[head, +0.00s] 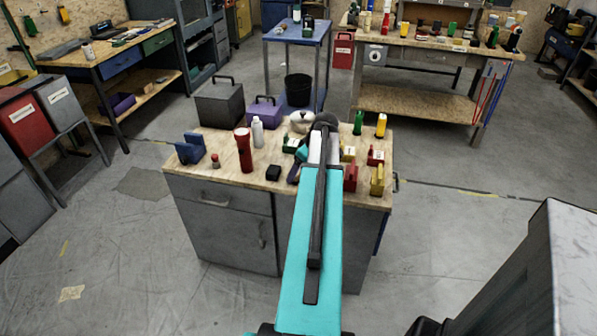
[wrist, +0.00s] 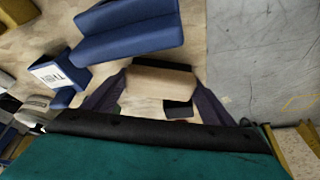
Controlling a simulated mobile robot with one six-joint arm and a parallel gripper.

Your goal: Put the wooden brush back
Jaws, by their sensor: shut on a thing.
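In the wrist view my gripper (wrist: 162,82) has its two dark fingers on either side of a tan wooden block, which I take to be the wooden brush (wrist: 158,78). The gripper is shut on it. A dark edge shows along its far side; I cannot tell whether this is bristles. A blue block-shaped thing (wrist: 130,32) lies just beyond the brush, with a labelled blue piece to its left. In the head view my turquoise arm reaches over the wooden bench top, and the brush cannot be made out there.
The bench top (head: 222,178) carries a red flashlight (head: 243,150), a white bottle (head: 257,132), a blue item (head: 190,150), a small black box (head: 273,173) and several labelled coloured holders. Grey floor is clear left of the bench. Another workbench (head: 420,98) stands behind.

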